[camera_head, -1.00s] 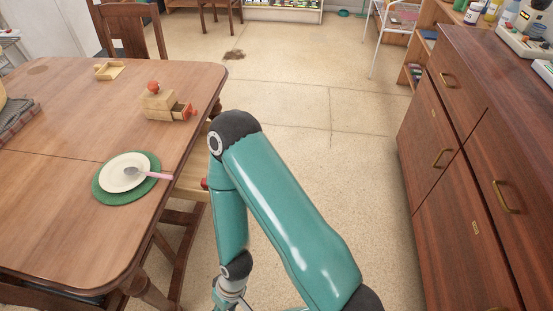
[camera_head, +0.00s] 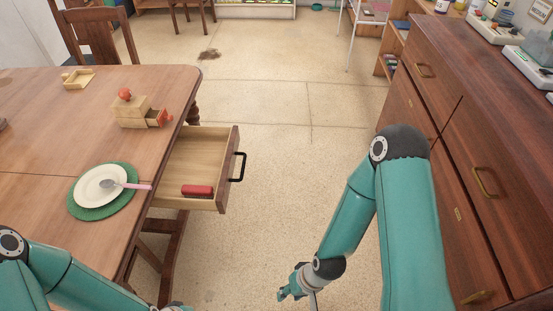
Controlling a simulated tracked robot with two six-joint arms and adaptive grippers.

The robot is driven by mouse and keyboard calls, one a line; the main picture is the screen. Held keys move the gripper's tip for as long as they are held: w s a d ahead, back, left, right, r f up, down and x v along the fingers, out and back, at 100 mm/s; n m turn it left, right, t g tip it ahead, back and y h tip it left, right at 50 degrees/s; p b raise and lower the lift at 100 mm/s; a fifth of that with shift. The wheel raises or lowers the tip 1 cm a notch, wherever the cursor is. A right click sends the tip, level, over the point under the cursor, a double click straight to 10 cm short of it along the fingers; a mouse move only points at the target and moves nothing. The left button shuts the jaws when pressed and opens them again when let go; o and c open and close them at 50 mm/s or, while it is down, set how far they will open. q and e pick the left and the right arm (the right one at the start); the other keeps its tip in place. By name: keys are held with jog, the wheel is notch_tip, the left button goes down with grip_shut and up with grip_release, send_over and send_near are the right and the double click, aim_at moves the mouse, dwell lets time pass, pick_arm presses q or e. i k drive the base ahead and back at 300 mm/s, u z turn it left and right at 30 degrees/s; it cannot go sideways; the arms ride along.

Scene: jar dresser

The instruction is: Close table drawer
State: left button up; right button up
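The table drawer (camera_head: 183,199) is pulled out from the right side of the wooden table (camera_head: 50,140). It has a black handle (camera_head: 239,167) on its front, and a red object (camera_head: 198,191) lies inside. My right gripper (camera_head: 296,292) is low, to the right of the drawer and nearer to me, apart from the handle. It is seen small and partly cut off, so its opening is unclear.
On the table are a white plate (camera_head: 101,184) with a spoon on a green mat, a small wooden box (camera_head: 131,112) and a wooden tray (camera_head: 79,79). A dark wooden dresser (camera_head: 470,120) stands at the right. The floor (camera_head: 265,200) between is clear.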

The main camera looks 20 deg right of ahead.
aim_at(200, 154)
jog(key=z, duration=0.4)
jog(key=k, duration=0.15)
jog(key=z, duration=0.1)
jog(key=i, duration=0.55)
jog(key=u, duration=0.35)
